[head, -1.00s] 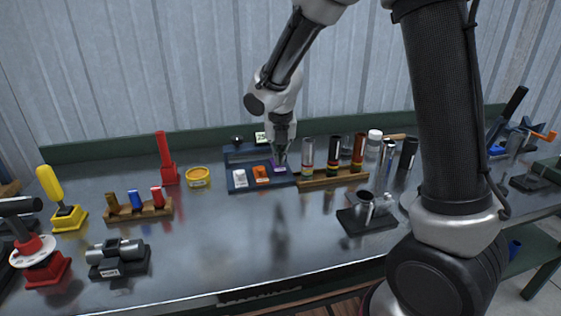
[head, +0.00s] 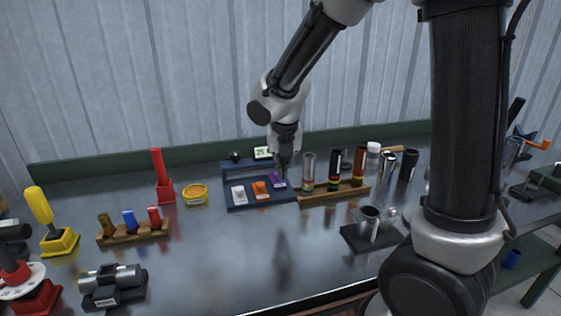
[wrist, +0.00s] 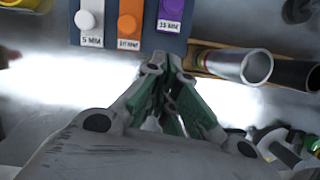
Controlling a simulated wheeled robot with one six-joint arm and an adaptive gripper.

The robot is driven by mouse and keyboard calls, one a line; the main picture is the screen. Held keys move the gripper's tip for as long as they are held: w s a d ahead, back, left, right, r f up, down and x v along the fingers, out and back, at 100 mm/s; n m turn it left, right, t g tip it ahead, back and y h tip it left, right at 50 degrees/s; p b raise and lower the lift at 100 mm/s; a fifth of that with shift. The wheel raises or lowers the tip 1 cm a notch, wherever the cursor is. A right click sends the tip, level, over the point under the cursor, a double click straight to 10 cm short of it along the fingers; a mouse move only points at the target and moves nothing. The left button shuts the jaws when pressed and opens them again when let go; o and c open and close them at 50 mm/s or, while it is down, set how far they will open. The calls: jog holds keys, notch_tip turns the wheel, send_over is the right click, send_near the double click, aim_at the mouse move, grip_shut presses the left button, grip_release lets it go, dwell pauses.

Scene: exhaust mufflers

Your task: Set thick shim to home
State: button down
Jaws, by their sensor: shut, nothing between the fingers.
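Three shims lie side by side on a dark blue tray (head: 243,207): a white one (head: 238,194), an orange one (head: 260,189) and a purple one (head: 278,181). In the wrist view the white (wrist: 88,20), orange (wrist: 130,18) and purple (wrist: 170,10) shims show at the top, each with a printed label. The white label seems to read 5 MM; the others are hard to read, so I cannot tell surely which shim is the thick one. My gripper (head: 283,169) is shut and empty, pointing down just above the purple shim. Its fingers (wrist: 162,62) show in the wrist view.
A wooden rack (head: 330,192) with upright tubes stands close right of the tray. A yellow ring (head: 194,195) and a red-handled tool (head: 161,180) are left of it. A black stand with a metal cup (head: 371,228) is at front right. The middle front of the table is clear.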

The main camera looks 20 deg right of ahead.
aim_at(277, 183)
jog(key=x, duration=0.6)
jog(key=shift+s+d, duration=0.1)
jog(key=shift+s, duration=0.05)
jog(key=w, duration=0.3)
jog(key=shift+w+d+f, duration=0.15)
jog(key=shift+f, duration=0.2)
jog(key=shift+w, duration=0.4)
jog(key=shift+w+d, duration=0.15)
jog(key=shift+w, duration=0.85)
